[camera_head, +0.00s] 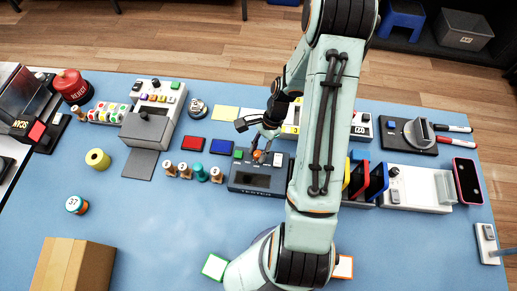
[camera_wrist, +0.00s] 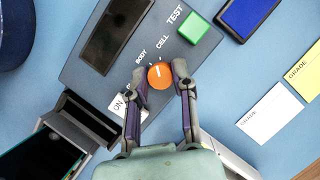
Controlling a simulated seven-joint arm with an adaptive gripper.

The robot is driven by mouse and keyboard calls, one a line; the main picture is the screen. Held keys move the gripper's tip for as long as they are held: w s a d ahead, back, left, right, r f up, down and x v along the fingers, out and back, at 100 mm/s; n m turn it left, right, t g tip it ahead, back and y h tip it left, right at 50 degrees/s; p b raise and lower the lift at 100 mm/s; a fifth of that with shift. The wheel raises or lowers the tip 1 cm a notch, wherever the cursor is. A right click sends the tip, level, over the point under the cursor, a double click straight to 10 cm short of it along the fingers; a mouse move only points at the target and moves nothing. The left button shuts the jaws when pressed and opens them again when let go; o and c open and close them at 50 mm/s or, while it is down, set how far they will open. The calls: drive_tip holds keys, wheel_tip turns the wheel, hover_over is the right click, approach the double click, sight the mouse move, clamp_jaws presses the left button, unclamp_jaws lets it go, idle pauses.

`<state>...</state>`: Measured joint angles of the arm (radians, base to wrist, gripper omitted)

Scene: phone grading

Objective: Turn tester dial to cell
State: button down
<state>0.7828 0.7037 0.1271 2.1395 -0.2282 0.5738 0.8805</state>
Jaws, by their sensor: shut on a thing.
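The tester (camera_head: 262,176) is a dark grey box with a screen in the middle of the table. Its orange dial (camera_wrist: 159,77) has a white pointer mark aimed roughly toward the top of the wrist view, toward the CELL lettering. I cannot tell its exact setting. BODY and CELL are printed beside the dial, and a green TEST button (camera_wrist: 194,27) sits near the corner. My gripper (camera_wrist: 160,80) is shut on the dial, one finger on each side. In the head view the dial (camera_head: 258,155) shows small below my gripper.
A blue pad (camera_head: 221,147) and a red pad (camera_head: 192,143) lie left of the tester. Several small stamps (camera_head: 201,173) stand in front of them. Coloured upright slots (camera_head: 357,178) stand to the right. A cardboard box (camera_head: 72,266) is at front left.

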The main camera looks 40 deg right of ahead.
drive_tip(key=c, duration=0.9)
unclamp_jaws()
drive_tip(key=v, duration=1.2)
drive_tip(key=shift+m+t, duration=0.3)
drive_tip(key=shift+m, duration=0.3)
drive_tip(key=x, duration=1.2)
drive_tip(key=shift+s, duration=0.3)
